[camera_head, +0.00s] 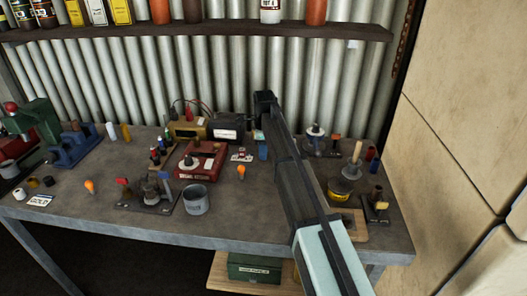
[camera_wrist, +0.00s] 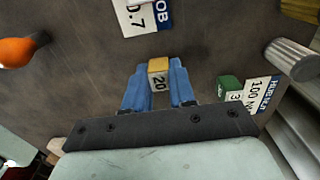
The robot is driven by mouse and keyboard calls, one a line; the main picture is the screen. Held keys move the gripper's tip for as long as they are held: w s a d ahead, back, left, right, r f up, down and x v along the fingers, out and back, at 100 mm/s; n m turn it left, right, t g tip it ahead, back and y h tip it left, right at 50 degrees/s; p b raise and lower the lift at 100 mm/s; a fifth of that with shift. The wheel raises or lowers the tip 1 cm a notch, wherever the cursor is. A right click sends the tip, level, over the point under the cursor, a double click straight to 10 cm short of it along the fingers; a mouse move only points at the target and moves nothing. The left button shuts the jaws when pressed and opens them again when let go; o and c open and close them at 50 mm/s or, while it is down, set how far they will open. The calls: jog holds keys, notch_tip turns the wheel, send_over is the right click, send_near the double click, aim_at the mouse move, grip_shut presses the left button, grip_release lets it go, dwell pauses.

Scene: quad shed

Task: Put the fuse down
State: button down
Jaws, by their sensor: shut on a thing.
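The fuse (camera_wrist: 158,72) is a small yellow block marked 20. In the wrist view it sits between the two blue fingers of my gripper (camera_wrist: 159,88), which is shut on it. The grey bench top lies beneath, and I cannot tell whether the fuse touches it. In the head view a blue finger of my gripper (camera_head: 262,151) shows low over the bench (camera_head: 245,220), right of the red machine (camera_head: 201,160). I cannot make out the fuse clearly there.
In the wrist view a green fuse (camera_wrist: 229,87) lies by a printed card (camera_wrist: 262,92), with a metal cylinder (camera_wrist: 290,59) beyond. Another card (camera_wrist: 146,14) lies at the top, and an orange bulb (camera_wrist: 16,52) at left. A tin (camera_head: 196,200) stands in front.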

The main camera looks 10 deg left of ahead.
jog(key=c, duration=0.9)
grip_release()
jog(key=shift+f, duration=0.1)
notch_tip(320, 180, up, 12)
jog(key=shift+o, duration=0.4)
